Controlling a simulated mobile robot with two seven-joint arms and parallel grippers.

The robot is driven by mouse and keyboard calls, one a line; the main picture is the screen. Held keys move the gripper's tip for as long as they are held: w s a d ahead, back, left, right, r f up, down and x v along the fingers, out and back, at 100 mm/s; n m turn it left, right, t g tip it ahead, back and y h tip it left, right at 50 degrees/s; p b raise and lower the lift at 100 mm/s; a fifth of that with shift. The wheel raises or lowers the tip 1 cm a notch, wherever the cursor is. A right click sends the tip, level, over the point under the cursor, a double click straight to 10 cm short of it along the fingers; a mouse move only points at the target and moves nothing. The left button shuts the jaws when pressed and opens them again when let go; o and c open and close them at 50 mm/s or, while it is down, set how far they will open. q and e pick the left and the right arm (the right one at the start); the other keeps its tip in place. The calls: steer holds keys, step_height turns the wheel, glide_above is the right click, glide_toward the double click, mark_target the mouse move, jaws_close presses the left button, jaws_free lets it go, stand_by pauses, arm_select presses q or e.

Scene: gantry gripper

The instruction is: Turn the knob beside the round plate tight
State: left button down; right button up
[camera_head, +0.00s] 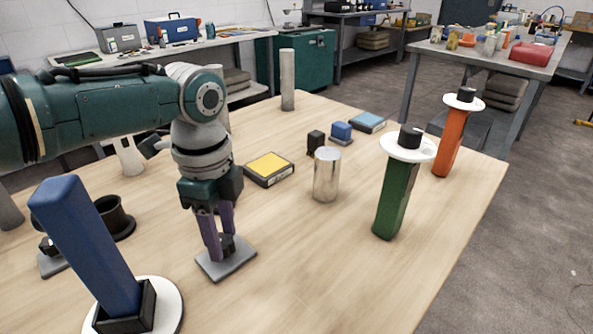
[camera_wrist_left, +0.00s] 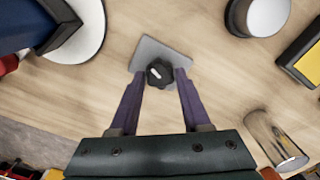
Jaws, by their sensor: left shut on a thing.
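A small black knob (camera_head: 228,243) sits on a square grey plate (camera_head: 217,274) on the table. In the left wrist view the knob (camera_wrist_left: 159,72) has a lobed rim and a pale mark on top. My left gripper (camera_head: 223,249) points down with its purple fingers shut on the knob, one on each side. The fingers partly hide it in the head view. A white round plate (camera_head: 174,305) lies to the left and nearer, apart from the grey plate. A blue block (camera_head: 84,245) stands tilted in a black holder on it. My right gripper is not in view.
A metal cylinder (camera_head: 326,176) and a yellow-topped box (camera_head: 269,168) stand to the right and behind. Green (camera_head: 395,200) and orange (camera_head: 449,142) posts carry white discs farther right. A black ring-shaped part (camera_head: 116,219) lies at left. The table's front middle is clear.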

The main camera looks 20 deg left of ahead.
mark_target(222, 240)
arm_select(q)
steer(key=m, duration=0.6)
steer(key=shift+m+b, duration=0.3)
steer(key=shift+b, duration=0.05)
steer(key=m+b, duration=0.1)
steer(key=m, duration=0.5)
steer(key=shift+r+m, duration=0.1)
steer(key=shift+m, duration=0.2)
steer(key=shift+c, duration=1.9)
jaws_free()
step_height(222, 240, up, 10)
steer(key=p, duration=0.1)
steer(key=shift+p, duration=0.35)
